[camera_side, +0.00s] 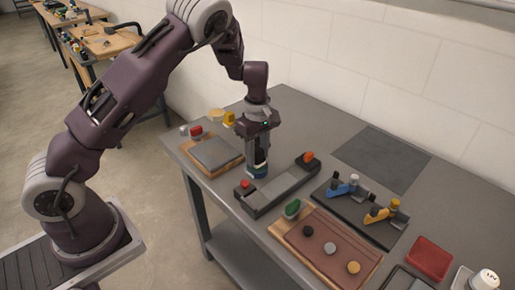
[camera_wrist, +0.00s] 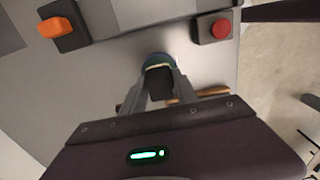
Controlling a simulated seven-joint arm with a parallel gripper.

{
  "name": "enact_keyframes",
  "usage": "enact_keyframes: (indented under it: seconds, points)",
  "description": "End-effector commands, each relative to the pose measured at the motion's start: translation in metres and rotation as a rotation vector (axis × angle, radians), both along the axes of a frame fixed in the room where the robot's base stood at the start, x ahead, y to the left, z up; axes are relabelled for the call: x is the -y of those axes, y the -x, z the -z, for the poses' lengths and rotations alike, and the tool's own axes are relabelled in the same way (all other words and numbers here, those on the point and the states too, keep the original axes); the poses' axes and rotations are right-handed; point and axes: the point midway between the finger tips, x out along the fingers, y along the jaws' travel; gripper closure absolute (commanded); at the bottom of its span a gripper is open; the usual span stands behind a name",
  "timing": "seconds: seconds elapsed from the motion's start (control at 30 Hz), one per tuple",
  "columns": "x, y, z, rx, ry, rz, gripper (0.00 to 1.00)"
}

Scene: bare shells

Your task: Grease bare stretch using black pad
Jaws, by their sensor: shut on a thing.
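My gripper (camera_side: 258,165) is shut on a black block with a round blue-green base (camera_side: 257,172), held upright. The wrist view shows the black block (camera_wrist: 160,82) between the fingers, its blue-green base (camera_wrist: 158,60) beyond. The base is at the back left edge of a long dark fixture (camera_side: 262,208); I cannot tell whether it touches. A bare light-grey strip (camera_side: 280,186) runs along the fixture between a red button (camera_side: 245,184) and an orange knob (camera_side: 308,157). A black round piece (camera_side: 308,230) sits on a reddish-brown board.
A dark tray (camera_side: 345,215) holds blue and yellow tools. A wooden board with a grey slab (camera_side: 213,152) stands left. A red square dish (camera_side: 430,257) is front right. The dark mat (camera_side: 382,157) is clear.

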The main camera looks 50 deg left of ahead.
Motion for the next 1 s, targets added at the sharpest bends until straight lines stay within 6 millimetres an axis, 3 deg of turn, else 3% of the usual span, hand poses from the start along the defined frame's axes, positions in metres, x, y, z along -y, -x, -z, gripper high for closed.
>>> enact_keyframes:
  seconds: [1.0]
  points:
    - [0.0001,-0.0003,0.0047,0.001,0.000,-0.001,0.97]
